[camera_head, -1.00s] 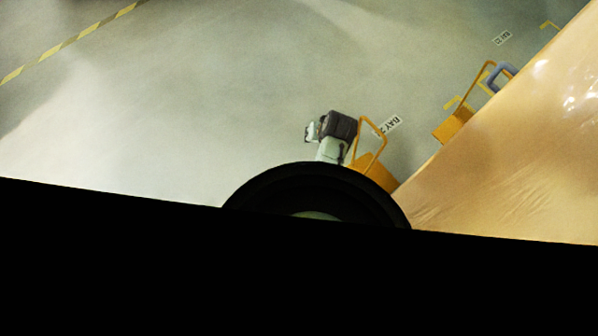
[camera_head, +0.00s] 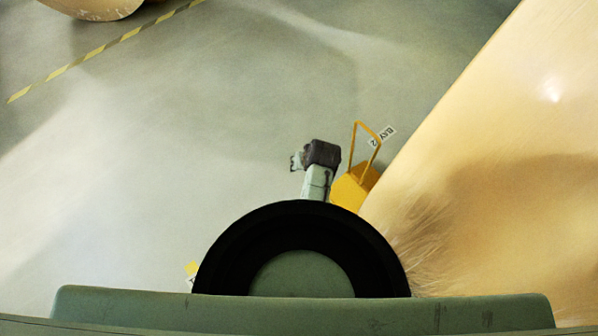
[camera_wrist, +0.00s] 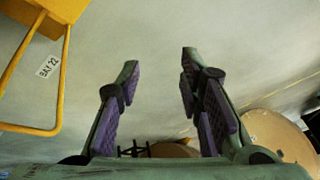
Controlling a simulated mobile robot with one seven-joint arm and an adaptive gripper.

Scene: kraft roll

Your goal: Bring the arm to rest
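My gripper (camera_wrist: 158,85) shows in the wrist view with its two purple-padded fingers spread apart and nothing between them. Grey floor shows beyond the fingertips. In the head view my arm shows as a short pale green link with a dark joint, just above the round black part of my body. The fingers themselves are not clear in the head view.
A large kraft roll (camera_head: 500,150) fills the right side, close to my body. A yellow chock with a handle (camera_head: 354,186) stands at its edge beside my arm. Another roll (camera_head: 95,8) lies far off at top left. The floor (camera_head: 150,160) on the left is clear.

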